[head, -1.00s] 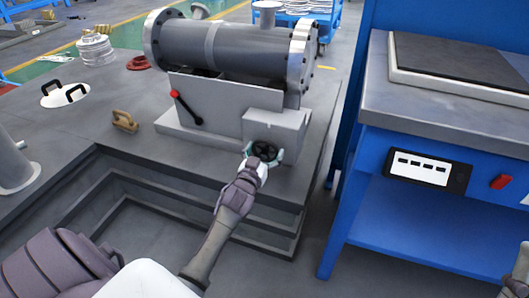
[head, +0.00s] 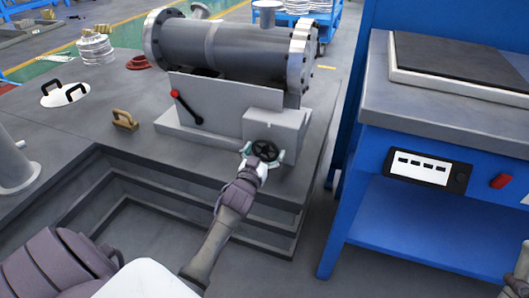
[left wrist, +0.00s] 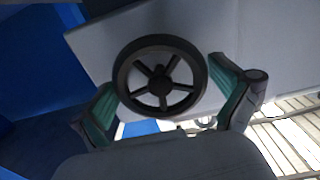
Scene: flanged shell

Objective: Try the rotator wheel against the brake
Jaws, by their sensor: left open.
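The rotator wheel (head: 265,150) is a small black spoked handwheel on the front of the light grey block below the shell. In the left wrist view the wheel (left wrist: 160,77) fills the upper middle, rim and spokes clear. My left gripper (left wrist: 162,84) is open, with one green-padded finger on each side of the rim; whether either pad touches it I cannot tell. In the head view my left gripper (head: 261,157) is just in front of the wheel. The brake lever (head: 186,107), black with a red knob, leans against the stand's front plate. The flanged shell (head: 232,47) lies horizontally above.
A blue bench (head: 425,130) with a grey top stands close on the right. A brown-handled block (head: 124,121) and a white disc with black handles (head: 65,94) lie on the grey deck to the left. A recessed opening is in front of the stand.

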